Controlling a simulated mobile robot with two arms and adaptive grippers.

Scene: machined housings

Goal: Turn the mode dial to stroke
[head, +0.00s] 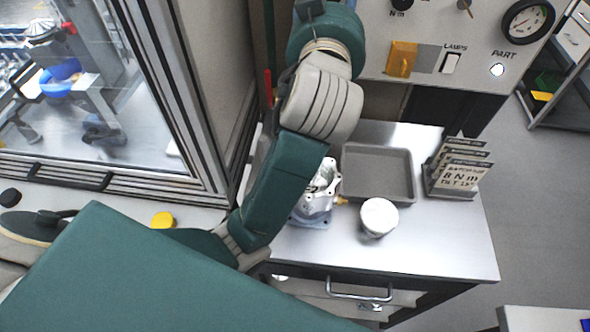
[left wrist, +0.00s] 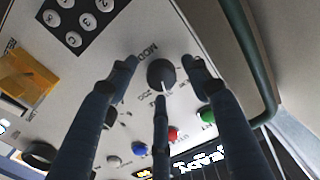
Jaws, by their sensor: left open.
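The mode dial (left wrist: 161,73) is a dark round knob on the pale panel, beside the lettering MODE, in the left wrist view. A white pointer line on it runs toward the bottom of the picture. The position labels around it are partly covered and too blurred to read. My left gripper (left wrist: 160,76) is open, with its dark fingers spread around the dial. I cannot tell whether any finger touches it. In the head view my left arm reaches up to the panel, and its gripper is out of sight. My right gripper is not in view.
Near the dial are a green button (left wrist: 208,115), a red button (left wrist: 173,133), a blue button (left wrist: 138,148), a keypad (left wrist: 84,20) and a yellow cover (left wrist: 25,78). Below the panel, the metal table (head: 440,255) holds a grey tray (head: 377,197), a machined housing (head: 315,205) and a white round part (head: 379,215).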

